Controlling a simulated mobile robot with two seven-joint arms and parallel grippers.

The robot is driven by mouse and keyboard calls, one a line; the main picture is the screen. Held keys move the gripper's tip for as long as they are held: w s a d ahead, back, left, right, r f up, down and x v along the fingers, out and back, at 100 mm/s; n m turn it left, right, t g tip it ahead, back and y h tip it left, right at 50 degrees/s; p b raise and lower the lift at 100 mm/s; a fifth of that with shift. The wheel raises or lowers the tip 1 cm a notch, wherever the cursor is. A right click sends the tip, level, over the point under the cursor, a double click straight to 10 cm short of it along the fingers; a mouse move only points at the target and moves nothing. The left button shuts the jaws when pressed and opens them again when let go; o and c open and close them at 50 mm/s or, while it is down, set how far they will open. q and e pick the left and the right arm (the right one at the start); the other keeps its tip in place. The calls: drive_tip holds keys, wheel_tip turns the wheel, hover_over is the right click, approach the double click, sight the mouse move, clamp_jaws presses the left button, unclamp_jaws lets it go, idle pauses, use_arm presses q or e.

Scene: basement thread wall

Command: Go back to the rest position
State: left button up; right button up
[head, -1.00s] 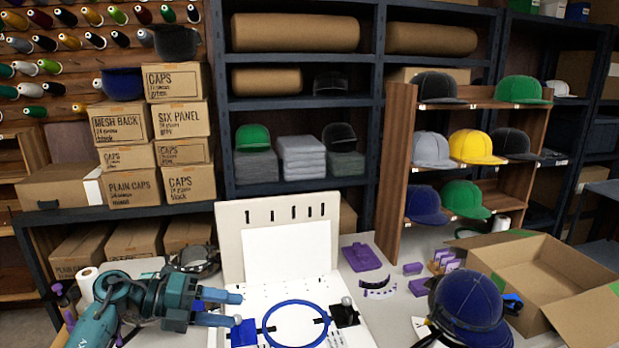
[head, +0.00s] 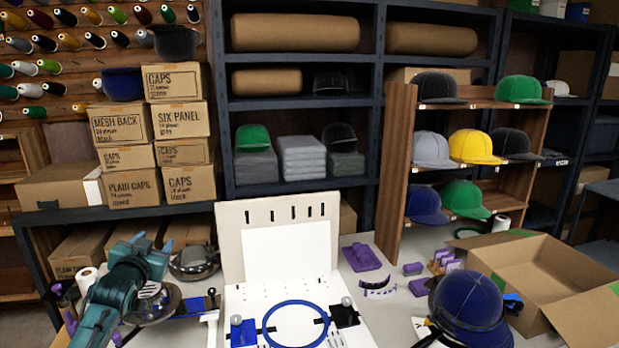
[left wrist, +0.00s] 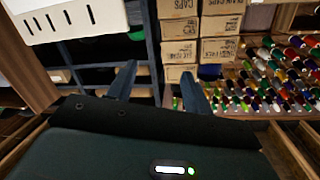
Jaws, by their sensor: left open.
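My left arm comes in at the lower left of the head view. Its gripper (head: 158,244) points away toward the stacked boxes, with its blue fingers partly seen above the wrist. In the left wrist view the two fingers of the left gripper (left wrist: 158,88) stand apart with nothing between them. Boxes and thread spools show beyond them. My right gripper is not in view.
A white board with a blue hoop (head: 297,302) stands on the table right of my left arm. A blue cap (head: 468,302) and an open carton (head: 548,270) are at the right. Cap boxes (head: 180,120) are stacked behind. A dark rounded object (head: 195,262) lies beside the arm.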

use_arm(q)
drive_tip(key=s+d+f+m+g+h, duration=0.1)
drive_tip(key=s+d+f, duration=0.35)
drive_tip(key=f, duration=0.25)
drive_tip(key=s+d+f+g+h, duration=0.1)
drive_tip(key=s+d+f, duration=0.35)
drive_tip(key=f, duration=0.25)
drive_tip(key=s+d+f+g+h, duration=0.1)
drive_tip(key=s+d+f, duration=0.3)
drive_tip(key=s, duration=0.6)
drive_tip(key=s+d+f+g+h, duration=0.1)
drive_tip(key=s+d+f+g, duration=0.1)
drive_tip(key=s, duration=0.8)
drive_tip(key=s+d+f+g+h, duration=0.1)
drive_tip(key=s+d+f, duration=0.4)
drive_tip(key=s, duration=0.5)
drive_tip(key=shift+s+d+f+n, duration=0.2)
drive_tip(key=shift+d+f+n, duration=0.15)
drive_tip(key=shift+d, duration=0.25)
